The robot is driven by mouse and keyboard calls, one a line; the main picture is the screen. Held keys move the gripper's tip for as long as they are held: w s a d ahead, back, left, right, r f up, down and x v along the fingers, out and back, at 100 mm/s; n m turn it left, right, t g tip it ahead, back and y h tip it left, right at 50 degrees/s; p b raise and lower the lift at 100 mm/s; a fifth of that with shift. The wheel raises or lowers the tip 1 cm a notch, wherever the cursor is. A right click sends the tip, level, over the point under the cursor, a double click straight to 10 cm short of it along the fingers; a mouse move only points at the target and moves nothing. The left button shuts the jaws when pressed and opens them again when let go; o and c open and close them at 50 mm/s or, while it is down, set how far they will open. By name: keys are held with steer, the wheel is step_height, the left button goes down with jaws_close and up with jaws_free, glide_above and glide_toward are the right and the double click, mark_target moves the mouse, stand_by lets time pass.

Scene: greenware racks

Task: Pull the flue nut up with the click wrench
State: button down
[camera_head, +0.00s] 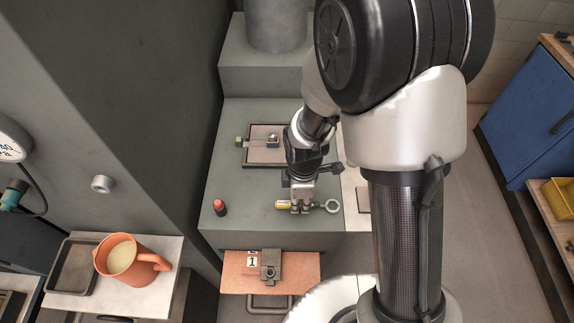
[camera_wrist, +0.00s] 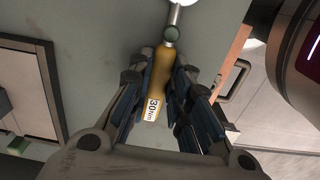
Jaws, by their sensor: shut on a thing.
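The click wrench (camera_head: 331,206) has a yellow handle and a ring-shaped metal head pointing right, above the front of the grey ledge. My gripper (camera_head: 300,208) points down and is shut on its handle. In the wrist view, the yellow handle (camera_wrist: 161,72), with a "30" label, lies between the blue-padded fingers of my gripper (camera_wrist: 160,85). I cannot tell whether the wrench touches the ledge. A nut (camera_head: 272,138) sits on a framed plate farther back on the ledge. Another nut (camera_head: 269,271) sits on a bracket beside a "1" tag. I cannot tell which is the flue nut.
A red-topped cylinder (camera_head: 220,207) stands on the grey ledge (camera_head: 245,185) left of the wrench. A terracotta jug (camera_head: 120,262) and dark tray (camera_head: 72,268) are at lower left. A blue cabinet (camera_head: 525,115) stands right, across clear floor.

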mark_target(300, 202)
steer(key=shift+r, duration=0.1)
step_height(300, 202, up, 6)
steer(key=p, duration=0.4)
steer(key=shift+p, duration=0.4)
steer(key=shift+w, duration=0.1)
steer(key=w+a+r+n+p, duration=0.1)
steer(key=w+a+r+n, duration=0.2)
steer(key=w+a+n, duration=0.3)
steer(key=w+a+r+n+p, duration=0.1)
steer(key=w+a+r+n, duration=0.25)
steer(key=w+a, duration=0.5)
steer(key=shift+w+d+f+b, duration=0.1)
steer(key=shift+d+f+b, duration=0.15)
steer(key=shift+f, duration=0.9)
steer(key=shift+s+d+f+b, duration=0.1)
steer(key=shift+f+b, duration=0.2)
steer(key=shift+f, duration=0.8)
steer(key=shift+w+d+f+b, duration=0.1)
steer(key=shift+d+f+b, duration=0.15)
steer(key=shift+f, duration=0.9)
steer(key=shift+f, duration=0.8)
stand_by(0.4)
steer(key=shift+a, duration=0.1)
